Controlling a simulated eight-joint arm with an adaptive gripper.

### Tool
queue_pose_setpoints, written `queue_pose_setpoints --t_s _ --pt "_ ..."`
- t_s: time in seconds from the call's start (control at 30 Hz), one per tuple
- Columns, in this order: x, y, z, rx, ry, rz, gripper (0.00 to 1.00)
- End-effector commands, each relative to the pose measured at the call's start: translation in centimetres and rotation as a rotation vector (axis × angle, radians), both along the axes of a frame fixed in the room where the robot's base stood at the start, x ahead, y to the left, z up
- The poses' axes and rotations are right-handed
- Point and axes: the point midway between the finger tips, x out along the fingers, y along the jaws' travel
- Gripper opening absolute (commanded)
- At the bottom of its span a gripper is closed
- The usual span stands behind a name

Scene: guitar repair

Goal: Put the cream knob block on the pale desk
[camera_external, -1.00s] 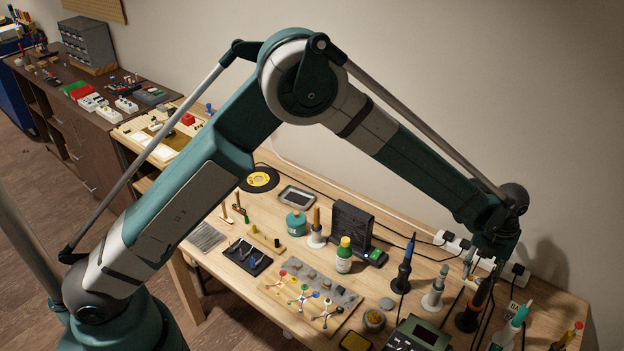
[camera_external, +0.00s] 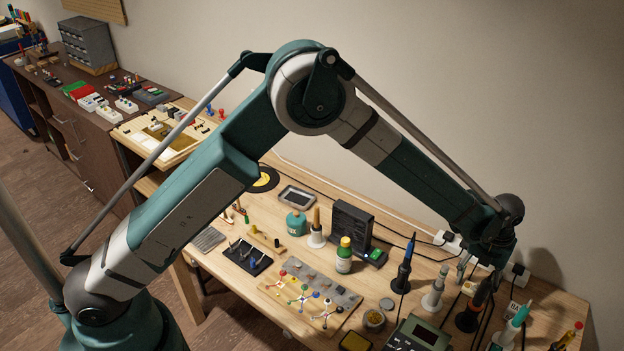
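Several white to cream blocks with small coloured knobs (camera_external: 108,112) sit on the dark cabinet at the left; I cannot tell for sure which one is the cream knob block. The pale desk (camera_external: 556,306) is the light wooden bench across the middle and right, covered with tools. My gripper (camera_external: 474,276) hangs low over the desk's back right, among the upright tools and well away from the blocks. Its fingers are small, dark and mixed with the tools behind, so their opening and anything between them are unclear.
Upright soldering tools (camera_external: 404,265) and a green-screened station (camera_external: 420,335) crowd the desk's right side. A green-white bottle (camera_external: 344,255) and a black box (camera_external: 352,228) stand mid-desk. A power strip (camera_external: 448,240) runs along the wall. Bare wood shows at the right end.

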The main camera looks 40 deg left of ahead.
Motion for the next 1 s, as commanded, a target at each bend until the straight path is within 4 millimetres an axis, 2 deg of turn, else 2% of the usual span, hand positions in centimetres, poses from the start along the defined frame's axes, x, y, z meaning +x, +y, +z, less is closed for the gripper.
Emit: queue_pose_setpoints --t_s 0.3,0.47,0.67,1.0 --pt "0.0 0.0 0.1 0.0 0.0 0.0 0.47" --pt "0.0 0.0 0.9 0.0 0.0 0.0 0.47" --pt "0.0 0.0 3.2 0.0 0.0 0.0 0.47" --pt "0.0 0.0 8.6 0.0 0.0 0.0 0.47"
